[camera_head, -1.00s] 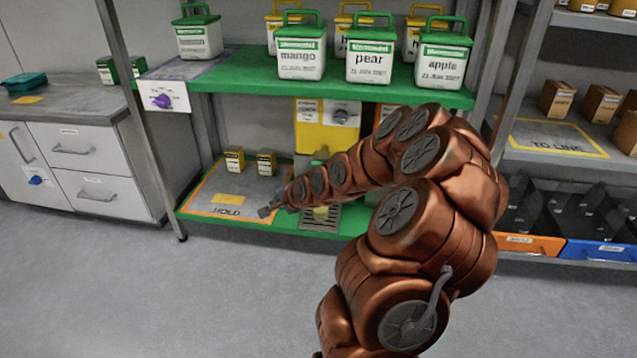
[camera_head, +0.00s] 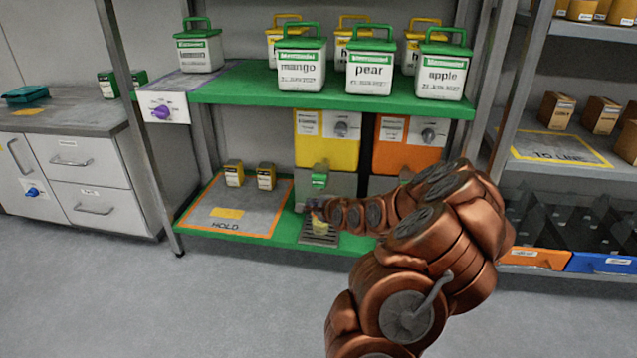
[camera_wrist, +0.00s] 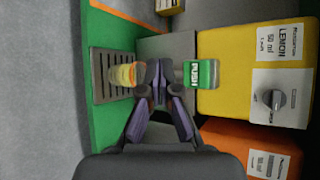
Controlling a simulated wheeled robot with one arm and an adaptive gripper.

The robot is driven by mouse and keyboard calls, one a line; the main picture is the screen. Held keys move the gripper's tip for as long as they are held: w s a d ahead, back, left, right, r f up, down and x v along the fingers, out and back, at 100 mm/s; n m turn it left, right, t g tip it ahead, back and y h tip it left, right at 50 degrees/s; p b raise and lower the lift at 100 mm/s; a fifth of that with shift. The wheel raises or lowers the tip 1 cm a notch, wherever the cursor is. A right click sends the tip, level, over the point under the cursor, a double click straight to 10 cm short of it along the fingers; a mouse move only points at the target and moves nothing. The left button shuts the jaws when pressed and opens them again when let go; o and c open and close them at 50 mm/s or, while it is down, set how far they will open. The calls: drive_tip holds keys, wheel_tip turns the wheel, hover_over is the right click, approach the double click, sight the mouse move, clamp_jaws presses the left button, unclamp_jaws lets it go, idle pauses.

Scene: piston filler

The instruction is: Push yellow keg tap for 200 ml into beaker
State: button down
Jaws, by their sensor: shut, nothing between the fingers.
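The yellow keg (camera_head: 327,150) stands on the lower green shelf, and its front label reads lemon 50 ml in the wrist view (camera_wrist: 255,55). Its green tap (camera_head: 319,180) is marked PUSH in the wrist view (camera_wrist: 200,74). A small beaker with yellow contents (camera_head: 320,226) stands on the drip grate (camera_head: 320,240) below the tap; it also shows in the wrist view (camera_wrist: 124,75). My gripper (camera_wrist: 157,70) is shut and empty. In the wrist view it lies between the beaker and the tap; I cannot tell whether it touches either. In the head view my gripper (camera_head: 312,204) is just under the tap.
An orange keg (camera_head: 390,155) stands right of the yellow one, partly behind my arm. Two small boxes (camera_head: 266,176) stand on the HOLD mat (camera_head: 205,215) to the left. Labelled canisters (camera_head: 301,70) fill the shelf above. Floor in front is clear.

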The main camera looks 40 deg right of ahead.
sight(316, 184)
drive_tip(key=w+d+p, duration=0.4)
drive_tip(key=d+p, duration=0.2)
drive_tip(key=p, duration=0.5)
drive_tip(key=shift+w+d, duration=0.15)
drive_tip(key=shift+w, duration=0.05)
drive_tip(key=shift+w+d+r+p, duration=0.1)
drive_tip(key=shift+w+d+p, duration=0.2)
drive_tip(key=shift+p, duration=0.7)
idle(1.0)
drive_tip(key=shift+d, duration=0.1)
drive_tip(key=shift+w+d+p, duration=0.35)
drive_tip(key=shift+d+p, duration=0.25)
drive_tip(key=shift+p, duration=0.25)
idle(1.4)
drive_tip(key=shift+s+a, duration=0.3)
drive_tip(key=shift+a, duration=0.2)
drive_tip(key=shift+s+a, duration=0.3)
drive_tip(key=shift+a, duration=0.2)
